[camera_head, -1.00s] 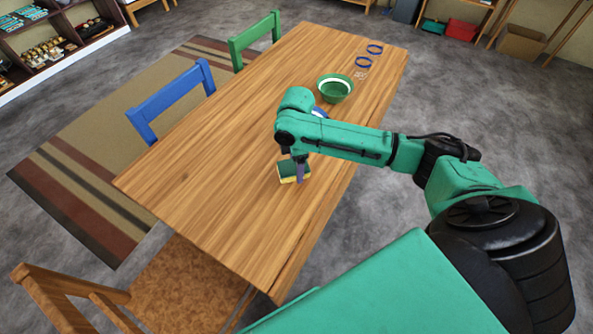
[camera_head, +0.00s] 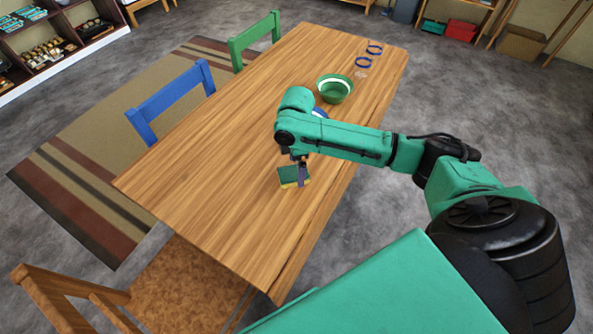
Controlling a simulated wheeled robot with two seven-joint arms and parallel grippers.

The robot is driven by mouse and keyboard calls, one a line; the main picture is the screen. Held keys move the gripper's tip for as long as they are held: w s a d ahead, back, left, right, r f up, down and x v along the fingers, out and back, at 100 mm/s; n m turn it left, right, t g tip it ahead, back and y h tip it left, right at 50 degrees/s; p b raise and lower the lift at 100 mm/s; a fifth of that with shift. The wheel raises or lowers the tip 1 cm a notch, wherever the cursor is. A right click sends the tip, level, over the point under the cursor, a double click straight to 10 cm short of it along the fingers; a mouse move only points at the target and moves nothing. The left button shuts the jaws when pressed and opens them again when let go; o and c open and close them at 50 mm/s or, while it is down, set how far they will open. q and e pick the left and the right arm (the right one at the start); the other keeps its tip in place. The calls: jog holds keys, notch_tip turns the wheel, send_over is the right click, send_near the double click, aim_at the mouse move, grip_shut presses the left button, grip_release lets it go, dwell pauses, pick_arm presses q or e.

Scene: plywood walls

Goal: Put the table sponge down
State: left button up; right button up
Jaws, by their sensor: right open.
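The table sponge (camera_head: 289,176), green on top with a yellow lower layer, is on or just over the wooden table (camera_head: 215,165) near its right edge. It looks slightly tilted in the picture. My right gripper (camera_head: 301,178) points down at the sponge's right side and is open. One finger shows in front of the sponge; the other is hidden. I cannot tell whether the fingers touch it. My left gripper is not in view.
A green bowl (camera_head: 335,89) stands farther back, with a blue-rimmed dish (camera_head: 319,112) partly hidden behind my arm. Chairs in blue (camera_head: 170,98), green (camera_head: 254,40) and wood (camera_head: 70,300) surround the table. The table's left half is clear.

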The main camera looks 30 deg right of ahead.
aim_at(296, 172)
notch_tip(296, 172, up, 9)
jog(key=shift+r, duration=0.15)
dwell(0.4)
